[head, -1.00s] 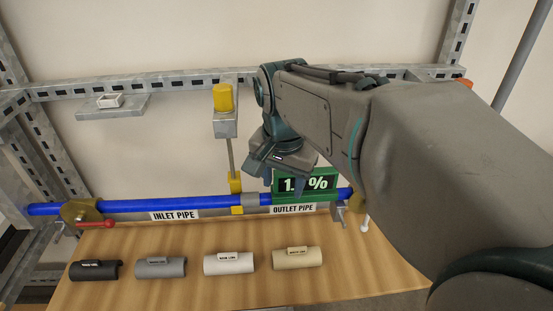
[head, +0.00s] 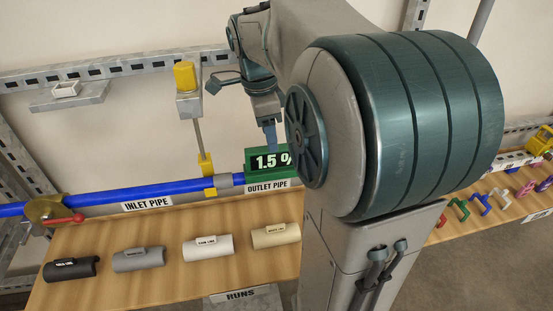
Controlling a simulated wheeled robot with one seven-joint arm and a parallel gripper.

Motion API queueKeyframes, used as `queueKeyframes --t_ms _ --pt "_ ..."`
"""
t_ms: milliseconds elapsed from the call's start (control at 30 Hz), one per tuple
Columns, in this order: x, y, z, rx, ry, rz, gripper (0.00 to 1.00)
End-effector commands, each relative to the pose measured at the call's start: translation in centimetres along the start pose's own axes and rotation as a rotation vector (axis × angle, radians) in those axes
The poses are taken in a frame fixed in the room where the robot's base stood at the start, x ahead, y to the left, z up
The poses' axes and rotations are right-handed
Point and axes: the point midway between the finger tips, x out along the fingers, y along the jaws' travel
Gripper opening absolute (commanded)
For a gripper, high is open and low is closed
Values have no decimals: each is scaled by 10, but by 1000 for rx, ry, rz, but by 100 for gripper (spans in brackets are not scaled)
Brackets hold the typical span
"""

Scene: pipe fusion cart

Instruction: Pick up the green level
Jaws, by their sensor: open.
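The green level (head: 251,161) sits on the blue outlet pipe, with a black display reading 1.5 %. Its right part is hidden behind my arm. My gripper (head: 271,138) points down just above and in front of the level, with a finger overlapping its display in the picture. The gripper is open, and its far finger is hard to make out. I cannot tell whether the fingers stand around the level or only in front of it.
The blue inlet pipe (head: 110,196) runs left to a valve with a red handle (head: 66,219). A yellow-topped post (head: 186,78) stands left of my gripper. Black, grey, white (head: 208,248) and tan pipe covers lie on the wooden bench (head: 180,285). Coloured clips (head: 480,203) lie at right.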

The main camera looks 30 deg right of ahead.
Motion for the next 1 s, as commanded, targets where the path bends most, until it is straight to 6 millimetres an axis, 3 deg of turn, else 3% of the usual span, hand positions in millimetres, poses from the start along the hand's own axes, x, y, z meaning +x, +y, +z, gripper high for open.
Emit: queueKeyframes --t_ms 100,367,633,933,1000 --pt "18 0 0 0 0 2 49" --pt "37 -1 -4 0 0 2 49" --pt "74 -4 -12 -2 0 2 49" --pt "80 -5 -12 -2 -1 -1 49" --pt "80 -5 -12 -2 0 -1 32"
